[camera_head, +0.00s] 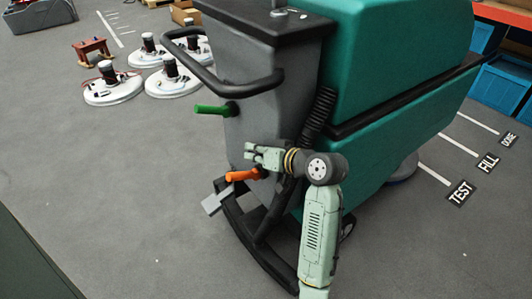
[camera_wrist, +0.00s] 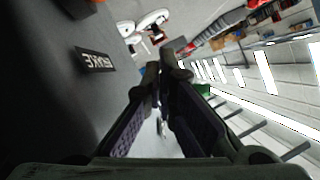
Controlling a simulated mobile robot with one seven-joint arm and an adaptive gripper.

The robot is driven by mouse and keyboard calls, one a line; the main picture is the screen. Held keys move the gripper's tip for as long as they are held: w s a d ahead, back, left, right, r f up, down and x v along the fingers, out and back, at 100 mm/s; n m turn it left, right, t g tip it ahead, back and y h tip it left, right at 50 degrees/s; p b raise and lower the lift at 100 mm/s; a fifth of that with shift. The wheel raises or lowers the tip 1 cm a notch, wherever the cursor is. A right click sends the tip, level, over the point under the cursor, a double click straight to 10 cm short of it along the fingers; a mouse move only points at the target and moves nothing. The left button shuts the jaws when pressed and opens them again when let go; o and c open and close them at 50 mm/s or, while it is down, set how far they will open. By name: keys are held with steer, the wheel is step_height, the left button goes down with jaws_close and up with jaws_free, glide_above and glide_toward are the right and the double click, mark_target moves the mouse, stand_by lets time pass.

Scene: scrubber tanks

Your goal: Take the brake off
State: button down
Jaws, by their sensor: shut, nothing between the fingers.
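The green and grey scrubber machine (camera_head: 400,70) stands in the middle of the head view. An orange lever (camera_head: 243,175) sticks out to the left from its grey rear panel. A green lever (camera_head: 212,109) sticks out higher up; a bit of green also shows beside the fingers in the wrist view (camera_wrist: 203,90). A dark label (camera_wrist: 96,61) on the panel in the wrist view is upside down and seems to read BRAKE. My gripper (camera_head: 252,152) is shut and empty, just above the orange lever in the head view. Its fingertips (camera_wrist: 165,72) meet in the wrist view. I cannot tell whether it touches the lever.
A black handlebar (camera_head: 215,78) and a ribbed hose (camera_head: 318,118) are near my arm. A grey pedal (camera_head: 216,201) sits low on the machine. Several white round pads (camera_head: 112,92) lie on the floor behind. Blue bins (camera_head: 500,88) stand at right.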

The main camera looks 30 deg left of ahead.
mark_target(247, 175)
steer(key=f, duration=0.1)
steer(key=s+a+f, duration=0.1)
steer(key=f, duration=0.1)
steer(key=shift+a, duration=0.15)
steer(key=shift+s+f, duration=0.3)
steer(key=shift+f, duration=0.2)
steer(key=shift+f, duration=0.1)
